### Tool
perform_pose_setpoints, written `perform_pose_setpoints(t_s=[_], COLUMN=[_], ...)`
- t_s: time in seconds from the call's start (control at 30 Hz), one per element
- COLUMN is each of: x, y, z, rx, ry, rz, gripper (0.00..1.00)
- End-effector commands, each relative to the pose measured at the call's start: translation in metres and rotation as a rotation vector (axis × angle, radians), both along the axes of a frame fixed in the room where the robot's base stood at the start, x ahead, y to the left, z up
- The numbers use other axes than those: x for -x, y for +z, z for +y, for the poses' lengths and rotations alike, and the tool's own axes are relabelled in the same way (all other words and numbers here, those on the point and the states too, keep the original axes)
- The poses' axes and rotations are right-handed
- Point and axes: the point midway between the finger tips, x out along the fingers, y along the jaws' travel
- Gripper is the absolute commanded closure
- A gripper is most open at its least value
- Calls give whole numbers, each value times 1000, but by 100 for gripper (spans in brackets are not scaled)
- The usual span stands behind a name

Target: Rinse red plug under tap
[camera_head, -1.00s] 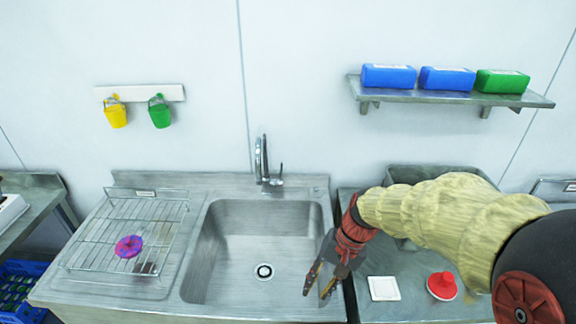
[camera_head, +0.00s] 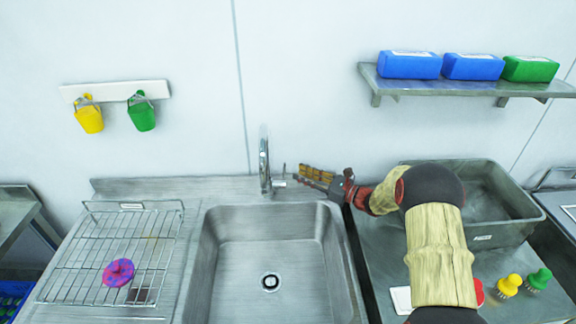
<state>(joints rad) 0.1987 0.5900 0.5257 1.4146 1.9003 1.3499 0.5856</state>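The red plug (camera_head: 478,291) rests on the steel counter right of the sink, mostly hidden behind my arm. The tap (camera_head: 264,165) stands at the back of the sink (camera_head: 222,245), its lever (camera_head: 279,184) on its right side. No running water shows. My gripper (camera_head: 298,174) is at the sink's back right, pointing left, with its tips close to the lever. I cannot tell whether they touch it. Its two fingers are apart and nothing shows between them.
A grey tub (camera_head: 510,232), a white square (camera_head: 401,299), and yellow (camera_head: 509,285) and green (camera_head: 539,279) brushes stand right. A shelf (camera_head: 450,87) hangs above.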

Motion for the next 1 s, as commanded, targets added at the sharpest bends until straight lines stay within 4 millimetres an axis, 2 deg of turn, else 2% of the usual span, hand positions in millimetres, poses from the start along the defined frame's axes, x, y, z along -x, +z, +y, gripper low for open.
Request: perform_pose_setpoints(t_s=[0.17, 0.5, 0.6, 1.0], x=[-3, -30, -36, -41], y=[-1, -2, -1, 0], z=[10, 53, 60, 67], rx=[-15, -13, -13, -12], ry=[9, 11, 9, 9], rz=[22, 20, 20, 22], gripper=[74, 74, 74, 74])
